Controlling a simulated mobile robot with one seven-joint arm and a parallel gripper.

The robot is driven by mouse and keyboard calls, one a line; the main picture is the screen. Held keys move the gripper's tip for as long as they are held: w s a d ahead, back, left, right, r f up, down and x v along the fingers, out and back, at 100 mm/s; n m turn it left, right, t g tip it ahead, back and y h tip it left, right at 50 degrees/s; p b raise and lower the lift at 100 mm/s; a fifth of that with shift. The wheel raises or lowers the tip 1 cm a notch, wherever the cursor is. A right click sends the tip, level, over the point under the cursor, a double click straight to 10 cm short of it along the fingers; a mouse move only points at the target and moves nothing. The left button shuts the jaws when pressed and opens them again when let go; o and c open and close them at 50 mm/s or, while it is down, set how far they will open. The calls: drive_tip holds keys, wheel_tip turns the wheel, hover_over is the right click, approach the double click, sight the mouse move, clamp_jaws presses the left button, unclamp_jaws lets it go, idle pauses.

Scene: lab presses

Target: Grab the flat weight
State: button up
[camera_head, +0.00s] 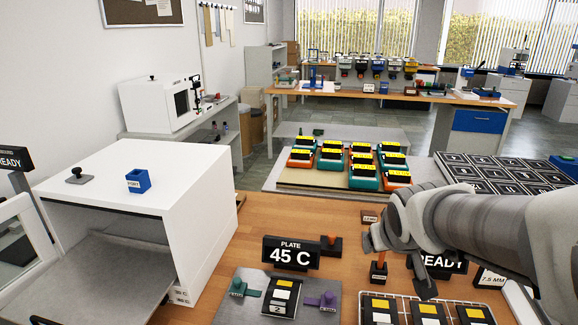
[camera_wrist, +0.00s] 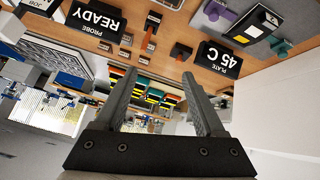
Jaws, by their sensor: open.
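A flat dark grey plate with a black knob (camera_head: 80,175), which looks like the flat weight, lies on top of the white box-shaped cabinet (camera_head: 130,205) at the left of the head view. It does not show in the wrist view. My gripper (camera_head: 400,265) is far to its right, above the wooden bench near the orange-handled tool and the READY sign. In the wrist view my gripper (camera_wrist: 160,76) has its two fingers spread apart with nothing between them.
The 45 C sign (camera_head: 290,252) stands behind a grey plate with clamps (camera_head: 248,312). Orange and teal blocks (camera_head: 332,160) fill a board behind. A black-tiled tray (camera_head: 505,175) is at the right.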

drive_tip(key=w+d+f+n+t, duration=0.1)
drive_tip(key=w+d+f+n, duration=0.15)
drive_tip(key=w+f, duration=0.5)
drive_tip(key=n+t+y+p, duration=0.1)
drive_tip(key=t+y+p, duration=0.15)
drive_tip(key=y, duration=0.35)
approach(331, 233)
drive_tip(key=w+a+f, duration=0.1)
drive_tip(key=w+f+b, duration=0.1)
drive_tip(key=f, duration=0.1)
drive_tip(key=shift+w+a+b, duration=0.25)
drive_tip(key=shift+a+b, duration=0.05)
drive_tip(key=shift+a, duration=0.05)
drive_tip(key=shift+w+d+r+x, duration=0.1)
drive_tip(key=shift+x, duration=0.85)
drive_tip(key=shift+w+d+r+x, duration=0.1)
drive_tip(key=shift+x, duration=0.85)
drive_tip(key=shift+w+d+r+x, duration=0.1)
drive_tip(key=shift+x, duration=0.8)
clamp_jaws()
drive_tip(key=shift+w+r, duration=0.1)
drive_tip(key=shift+r, duration=0.05)
